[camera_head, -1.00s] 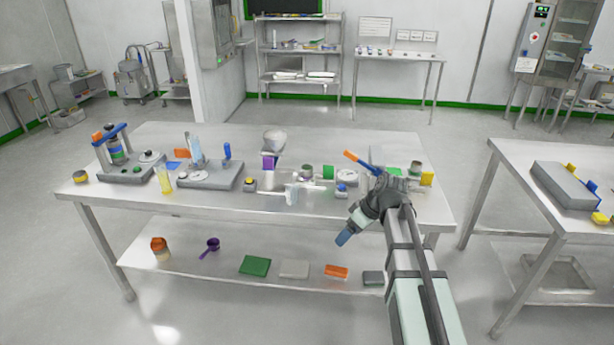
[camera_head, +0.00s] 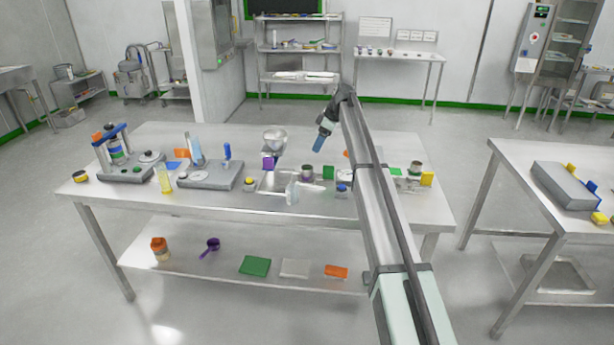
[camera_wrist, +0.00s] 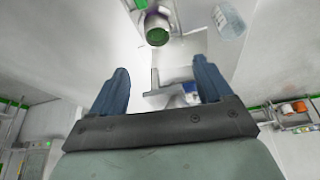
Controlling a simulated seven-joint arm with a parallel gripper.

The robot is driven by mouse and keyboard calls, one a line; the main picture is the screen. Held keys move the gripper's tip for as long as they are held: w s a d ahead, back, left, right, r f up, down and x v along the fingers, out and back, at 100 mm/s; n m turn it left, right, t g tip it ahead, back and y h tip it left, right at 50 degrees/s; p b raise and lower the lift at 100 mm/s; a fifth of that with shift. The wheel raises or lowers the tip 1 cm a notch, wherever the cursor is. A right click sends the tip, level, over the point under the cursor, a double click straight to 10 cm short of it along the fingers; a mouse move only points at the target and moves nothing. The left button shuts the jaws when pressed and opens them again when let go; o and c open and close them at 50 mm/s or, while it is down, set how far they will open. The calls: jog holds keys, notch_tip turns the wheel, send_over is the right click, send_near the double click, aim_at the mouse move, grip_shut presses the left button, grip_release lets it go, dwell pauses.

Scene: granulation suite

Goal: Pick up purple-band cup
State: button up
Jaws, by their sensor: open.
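A clear beaker (camera_head: 292,191) and a blue-topped jar (camera_head: 342,188) stand close in front of the cup. A green block (camera_head: 328,172) is just right of it. Devices fill the table's left side.

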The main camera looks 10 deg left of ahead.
aim_at(307, 168)
jog(key=x, duration=1.4)
jog(key=shift+w+d+f, duration=0.1)
jog(key=shift+w+d, duration=0.1)
jog(key=shift+w, duration=0.05)
jog(key=shift+c, duration=0.4)
jog(key=c, duration=1)
